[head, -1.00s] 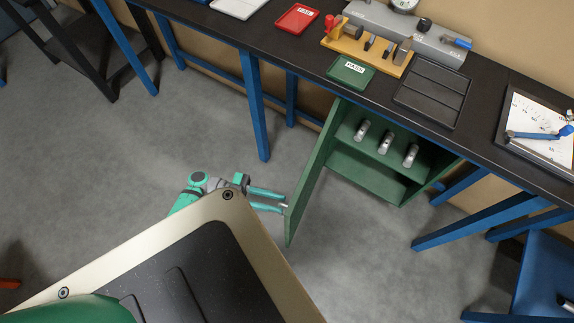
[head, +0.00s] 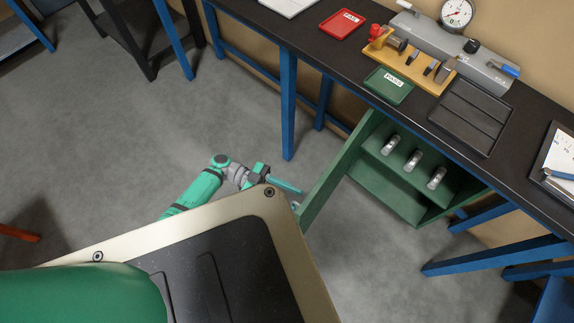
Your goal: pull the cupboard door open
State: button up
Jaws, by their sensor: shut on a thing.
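The green cupboard door (head: 337,176) stands open, swung out from the left side of the green cupboard (head: 405,201) under the bench. Several silver cylindrical parts, one of them a near one (head: 437,178), stand on the cupboard's upper shelf. My gripper (head: 297,195) is at the door's free outer edge and shut on the door handle. The handle is small and partly hidden, and the lower fingers are partly covered by my own body.
The black bench top (head: 330,60) above carries a red FAIL tray (head: 342,24), a green PASS tray (head: 389,86), a black divided tray (head: 470,116) and a gauge (head: 457,14). Blue bench legs (head: 288,105) stand left of the door.

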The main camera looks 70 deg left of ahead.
jog(key=v, duration=1.1)
jog(key=shift+d+f, duration=0.1)
jog(key=shift+d, duration=0.05)
dwell(0.6)
